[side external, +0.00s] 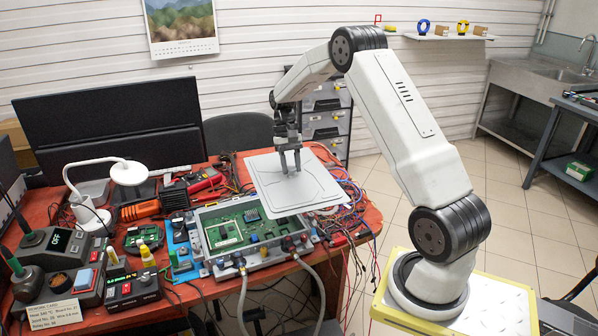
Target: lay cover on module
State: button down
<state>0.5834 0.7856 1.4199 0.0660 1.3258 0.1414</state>
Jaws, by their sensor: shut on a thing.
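The cover (301,191) is a flat light-grey panel with rounded raised lines. My gripper (290,168) is shut on it near its upper middle and holds it roughly level. The module (213,257) is an open metal box with a green circuit board inside, standing near the table's front edge. Part of the table and cables behind the cover are hidden.
Two hoses (242,290) run from the module's front over the table edge. Tangled wires (345,190) lie at the table's right. A soldering station (45,245), a white lamp (90,212) and a monitor (110,120) crowd the left and back of the red table (232,172).

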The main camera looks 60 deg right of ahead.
aim_at(274, 192)
jog(key=a+n, duration=0.1)
jog(key=a+n+h, duration=0.1)
jog(key=n, duration=0.1)
jog(key=shift+w+r+n+g, duration=0.1)
jog(key=shift+n+g, duration=0.2)
jog(key=a+n+h, duration=0.1)
jog(key=n, duration=0.1)
jog(key=a+n+h, duration=0.1)
jog(key=n, duration=0.1)
jog(key=a+n+h, duration=0.1)
jog(key=n, duration=0.2)
jog(key=shift+a+r, duration=0.15)
jog(key=shift+a, duration=0.05)
jog(key=a+n+h, duration=0.1)
jog(key=n, duration=0.1)
jog(key=a+n, duration=0.1)
jog(key=n, duration=0.1)
jog(key=shift+r+n+h, duration=0.2)
jog(key=shift+n+h, duration=0.1)
jog(key=shift+h, duration=0.1)
jog(key=n, duration=0.1)
jog(key=a+n+t+h, duration=0.1)
jog(key=n, duration=0.1)
jog(key=shift+s+a+r, duration=0.1)
jog(key=shift+s+a, duration=0.15)
jog(key=shift+a+n, duration=0.1)
jog(key=shift+n, duration=0.3)
jog(key=shift+f, duration=2.5)
jog(key=shift+w, duration=0.1)
